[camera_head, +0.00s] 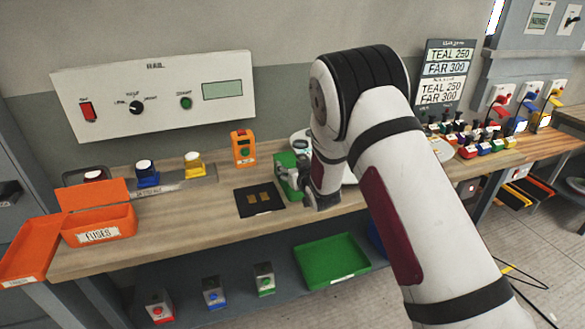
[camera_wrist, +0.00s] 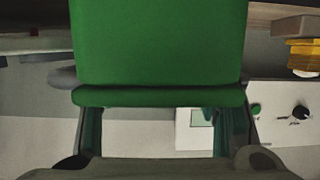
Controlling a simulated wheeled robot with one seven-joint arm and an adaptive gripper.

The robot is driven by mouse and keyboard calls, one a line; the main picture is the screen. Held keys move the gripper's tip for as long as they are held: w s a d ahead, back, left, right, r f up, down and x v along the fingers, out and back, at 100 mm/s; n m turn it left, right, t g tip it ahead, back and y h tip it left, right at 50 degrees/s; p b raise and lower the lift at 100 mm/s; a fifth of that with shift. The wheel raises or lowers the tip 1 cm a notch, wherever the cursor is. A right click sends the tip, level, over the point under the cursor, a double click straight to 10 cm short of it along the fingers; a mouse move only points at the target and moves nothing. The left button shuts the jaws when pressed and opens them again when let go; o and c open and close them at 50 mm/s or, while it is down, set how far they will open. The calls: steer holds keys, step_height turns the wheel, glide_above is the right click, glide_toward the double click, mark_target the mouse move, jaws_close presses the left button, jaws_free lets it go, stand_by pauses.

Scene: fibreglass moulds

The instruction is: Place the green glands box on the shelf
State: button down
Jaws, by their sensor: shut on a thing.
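A green box (camera_head: 287,160) is held at my gripper (camera_head: 308,178), just above or at the bench top beside a black mat. In the wrist view the green box (camera_wrist: 160,45) fills the upper middle, its rim between the fingers of my gripper (camera_wrist: 160,120). My gripper is shut on it. No label shows on the held box, and my arm hides part of it. The lower shelf (camera_head: 215,317) under the bench carries a green tray (camera_head: 330,262) with a small unreadable label.
An orange fuses box (camera_head: 98,225) stands at the bench's left end. The black mat (camera_head: 258,199) and an orange device (camera_head: 243,148) are near the held box. Small grey button boxes (camera_head: 213,292) stand on the lower shelf. A wall panel (camera_head: 155,95) is behind.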

steer(key=shift+f, duration=0.1)
steer(key=c, duration=0.5)
jaws_free()
steer(key=shift+f, duration=0.1)
steer(key=shift+r, duration=0.2)
steer(key=v, duration=1.2)
steer(key=shift+r, duration=0.1)
